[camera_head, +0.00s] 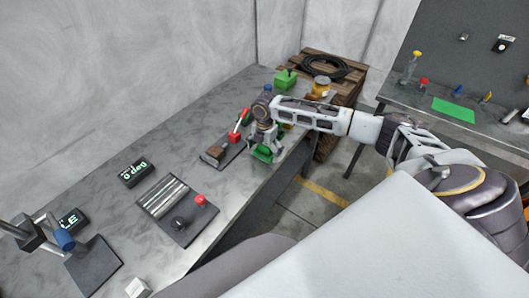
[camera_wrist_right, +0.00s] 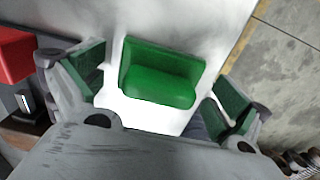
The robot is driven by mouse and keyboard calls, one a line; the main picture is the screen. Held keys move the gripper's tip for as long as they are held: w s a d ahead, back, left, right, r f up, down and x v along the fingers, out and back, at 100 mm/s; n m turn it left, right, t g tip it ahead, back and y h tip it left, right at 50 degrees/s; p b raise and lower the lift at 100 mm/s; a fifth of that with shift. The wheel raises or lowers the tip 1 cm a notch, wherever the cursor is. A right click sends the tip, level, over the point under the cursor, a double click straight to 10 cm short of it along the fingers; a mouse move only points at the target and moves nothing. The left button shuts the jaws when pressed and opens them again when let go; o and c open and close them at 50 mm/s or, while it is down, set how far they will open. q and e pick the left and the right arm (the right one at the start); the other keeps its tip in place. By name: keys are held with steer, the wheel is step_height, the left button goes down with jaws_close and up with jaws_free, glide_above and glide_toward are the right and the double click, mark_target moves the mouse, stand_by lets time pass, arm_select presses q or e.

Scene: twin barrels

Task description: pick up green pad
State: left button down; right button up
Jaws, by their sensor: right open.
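The green pad (camera_wrist_right: 160,75) lies on the pale bench top in the right wrist view, a raised block with a rounded front. It sits between the two spread fingers of my right gripper (camera_wrist_right: 160,85), with a visible gap on each side. Each fingertip also has a green inner face. In the head view my right gripper (camera_head: 263,140) points down near the bench's right edge, with green (camera_head: 263,154) showing at its fingertips; pad and fingers are hard to separate there. My left gripper is out of view.
A red block (camera_head: 234,137) and a dark plate with a brown block (camera_head: 214,152) stand close left of the gripper. A green block (camera_head: 286,79) sits farther back. A flat green sheet (camera_head: 453,109) lies on the other bench. The floor gap is right.

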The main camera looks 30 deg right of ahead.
mark_target(264, 146)
steer(key=shift+c, duration=0.4)
steer(key=shift+s, duration=0.1)
steer(key=c, duration=1)
steer(key=shift+r+b, duration=0.3)
steer(key=shift+r, duration=4.75)
steer(key=o, duration=0.4)
steer(key=shift+c, duration=1.5)
